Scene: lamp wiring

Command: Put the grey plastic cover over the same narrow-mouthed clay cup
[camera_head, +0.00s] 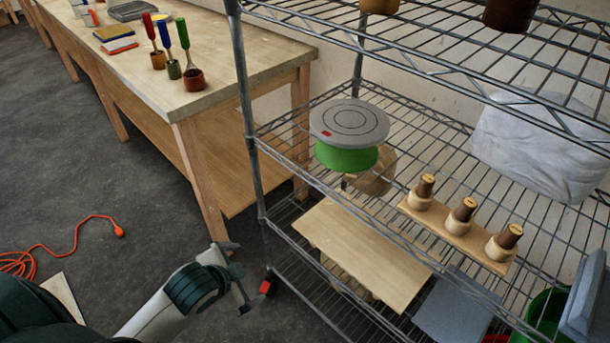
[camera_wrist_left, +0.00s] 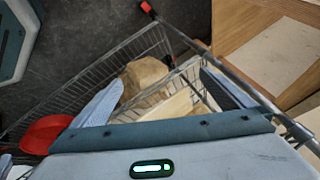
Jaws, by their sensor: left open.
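A crumpled, pale grey plastic sheet (camera_head: 545,145) sits at the right of the wire rack's middle shelf; I cannot tell whether it covers anything. Two brown vessels on the top shelf, one at the left (camera_head: 380,5) and one at the right (camera_head: 510,14), are cut off by the picture's top edge, so their mouths are hidden. I cannot tell which is the narrow-mouthed clay cup. My left gripper (camera_head: 240,280) is low beside the rack's front left post, well away from both. In the left wrist view its fingers (camera_wrist_left: 163,98) are apart with nothing gripped. My right gripper does not show.
A wooden board (camera_head: 360,252) lies lower. A workbench (camera_head: 235,65) stands left.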

